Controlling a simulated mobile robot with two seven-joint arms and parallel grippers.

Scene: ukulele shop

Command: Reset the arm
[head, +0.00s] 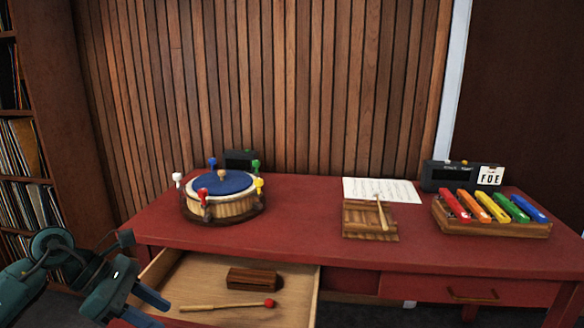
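My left arm comes in from the lower left. Its teal gripper (147,308) is beside the near left corner of the open drawer (300,296). Its two fingers are spread apart with nothing seen between them, and the lower part is cut off by the picture's bottom edge. My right arm and gripper are not in view.
The drawer, pulled out from the red table (310,220), holds a wooden block (252,279) and a red-tipped mallet (228,306). On the table are a blue-topped drum (222,199), a wooden tray (366,221) with a mallet (382,212), sheet music (400,190) and a colourful xylophone (493,208).

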